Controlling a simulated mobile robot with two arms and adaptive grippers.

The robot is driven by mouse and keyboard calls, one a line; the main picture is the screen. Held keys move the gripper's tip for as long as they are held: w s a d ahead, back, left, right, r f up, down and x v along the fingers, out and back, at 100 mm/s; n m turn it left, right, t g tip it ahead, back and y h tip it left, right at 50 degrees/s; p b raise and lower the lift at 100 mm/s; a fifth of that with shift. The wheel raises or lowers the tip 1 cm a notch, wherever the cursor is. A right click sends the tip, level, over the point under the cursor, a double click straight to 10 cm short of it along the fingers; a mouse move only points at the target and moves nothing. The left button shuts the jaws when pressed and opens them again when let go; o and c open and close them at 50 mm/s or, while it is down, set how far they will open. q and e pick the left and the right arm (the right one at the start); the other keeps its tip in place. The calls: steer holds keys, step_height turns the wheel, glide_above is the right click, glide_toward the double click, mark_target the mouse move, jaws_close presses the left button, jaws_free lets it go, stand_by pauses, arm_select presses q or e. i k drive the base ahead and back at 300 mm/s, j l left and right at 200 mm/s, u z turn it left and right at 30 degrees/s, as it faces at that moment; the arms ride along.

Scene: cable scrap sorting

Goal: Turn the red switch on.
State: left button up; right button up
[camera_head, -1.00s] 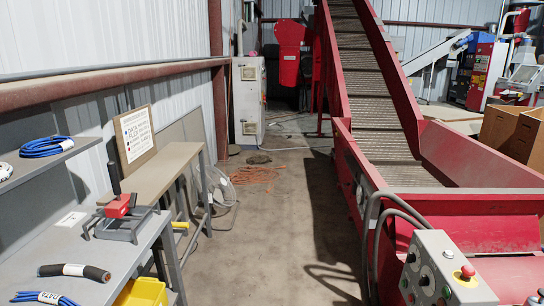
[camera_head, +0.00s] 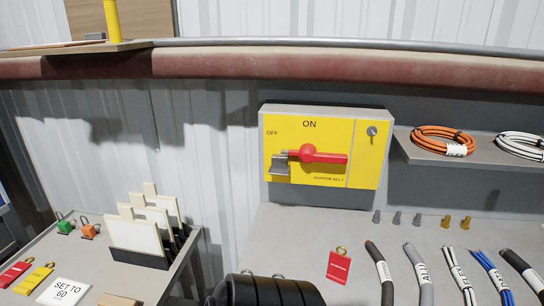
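The red switch (camera_head: 325,157) is a rotary handle on a yellow panel (camera_head: 355,127) in a grey wall box. Its handle lies nearly level, with the long end to the right and a short end to the left. "ON" is printed above it and "OFF" at the upper left. A grey metal piece (camera_head: 279,165) sits at the handle's left end; I cannot tell if it is a lock or a hasp. A small label below seems to read "HOPPER BELT". Neither of my grippers is in view.
A grey bench (camera_head: 300,225) below holds a red tag (camera_head: 339,266) and several cable pieces. A black ribbed object (camera_head: 270,291) is cut off by the bottom edge. A shelf (camera_head: 420,154) with cable coils is right of the box. A side table (camera_head: 190,254) with card holders is left.

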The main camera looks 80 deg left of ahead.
mark_target(308, 154)
steer(key=u, duration=2.05)
